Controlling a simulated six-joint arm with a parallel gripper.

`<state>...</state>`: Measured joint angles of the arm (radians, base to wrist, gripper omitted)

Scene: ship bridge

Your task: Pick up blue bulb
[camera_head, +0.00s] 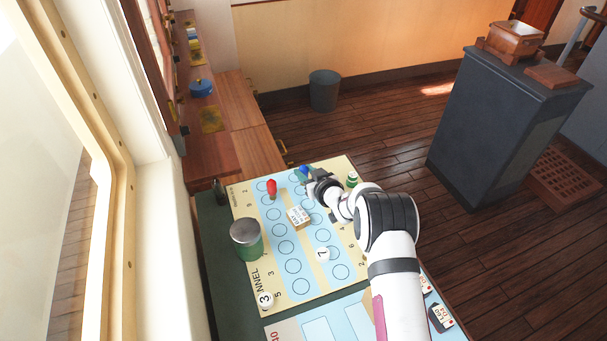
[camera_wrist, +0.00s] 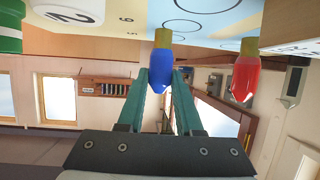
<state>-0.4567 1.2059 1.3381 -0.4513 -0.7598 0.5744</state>
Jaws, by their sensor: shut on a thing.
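The blue bulb (camera_head: 304,168) is at the far end of the printed board (camera_head: 258,262), partly hidden by my gripper (camera_head: 306,176) in the head view. In the wrist view the blue bulb (camera_wrist: 162,64) has a brass base and sits between the teal fingertips of my gripper (camera_wrist: 161,75), which is shut on it. The bulb's base points toward the board. I cannot tell whether the base touches the board.
A red bulb (camera_head: 271,187) stands close by on the left. A green and white piece (camera_head: 352,180) is to the right. A white labelled block (camera_head: 298,217), a green jar (camera_head: 246,240) and numbered white pieces (camera_head: 322,254) are also on the board.

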